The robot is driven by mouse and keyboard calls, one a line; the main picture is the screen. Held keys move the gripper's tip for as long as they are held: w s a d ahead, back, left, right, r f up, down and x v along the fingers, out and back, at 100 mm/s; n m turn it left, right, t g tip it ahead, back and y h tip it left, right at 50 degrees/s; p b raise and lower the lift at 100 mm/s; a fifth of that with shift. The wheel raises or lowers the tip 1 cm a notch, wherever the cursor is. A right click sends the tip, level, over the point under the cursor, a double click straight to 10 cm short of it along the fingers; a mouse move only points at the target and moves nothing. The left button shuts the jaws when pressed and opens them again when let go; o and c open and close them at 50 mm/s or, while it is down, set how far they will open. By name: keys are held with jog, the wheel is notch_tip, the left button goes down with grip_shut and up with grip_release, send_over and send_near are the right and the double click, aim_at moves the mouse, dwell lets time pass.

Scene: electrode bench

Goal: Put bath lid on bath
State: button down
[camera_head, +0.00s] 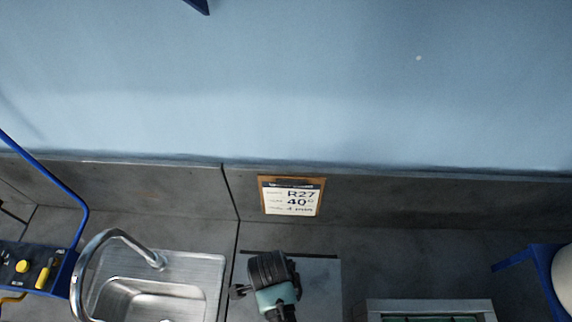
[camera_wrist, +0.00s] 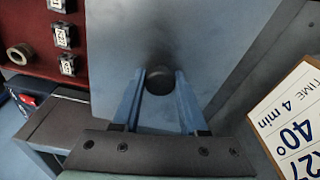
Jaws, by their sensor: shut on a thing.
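In the wrist view, my gripper (camera_wrist: 159,82) has its two blue fingers shut on a round dark knob. The knob sits on a flat grey-blue plate, which looks like the bath lid (camera_wrist: 190,35). In the head view my gripper (camera_head: 272,268) is at the bottom centre, over the bench. A flat grey surface (camera_head: 320,285) shows behind and beside it; I cannot tell there whether this is the lid.
A placard (camera_head: 291,197) reading R27, 40°, 4 min stands against the back ledge. A sink (camera_head: 150,300) with a curved tap is at left. A pale-rimmed container (camera_head: 430,306) is at lower right. A red-brown panel with numbered blocks (camera_wrist: 65,35) shows in the wrist view.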

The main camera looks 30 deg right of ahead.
jog(key=shift+r, duration=1.95)
